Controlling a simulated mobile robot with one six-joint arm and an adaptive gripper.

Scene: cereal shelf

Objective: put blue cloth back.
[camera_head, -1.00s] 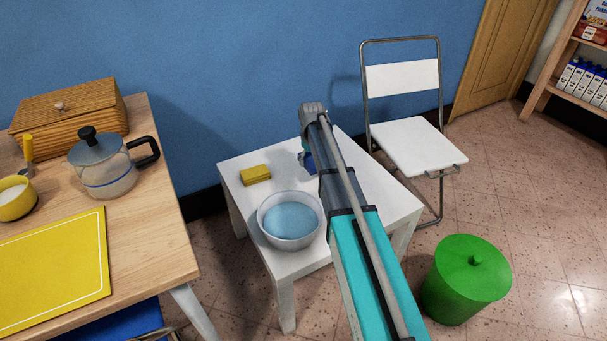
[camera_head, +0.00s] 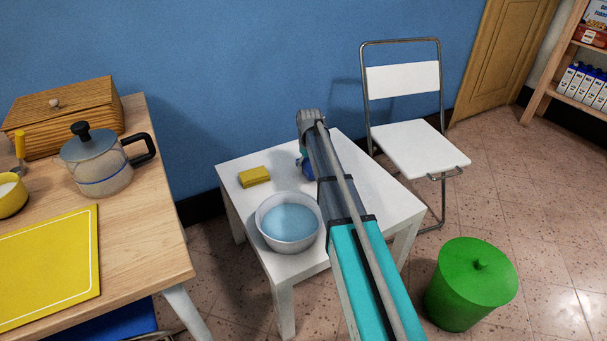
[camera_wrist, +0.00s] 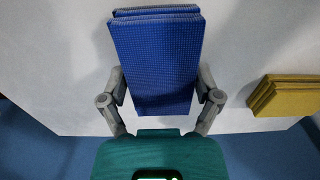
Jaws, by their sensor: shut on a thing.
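The blue cloth (camera_wrist: 155,62) is folded and lies between my gripper's fingers in the wrist view. My gripper (camera_wrist: 160,92) is shut on it, with a finger against each side. In the head view only a small blue patch of the cloth (camera_head: 307,172) shows beside my arm, over the small white table (camera_head: 375,208). My arm hides most of the gripper there. I cannot tell whether the cloth touches the table top.
A white folding chair (camera_head: 410,145) stands behind right. A green bin (camera_head: 470,285) is on the floor at right. A wooden table (camera_head: 140,225) is at left.

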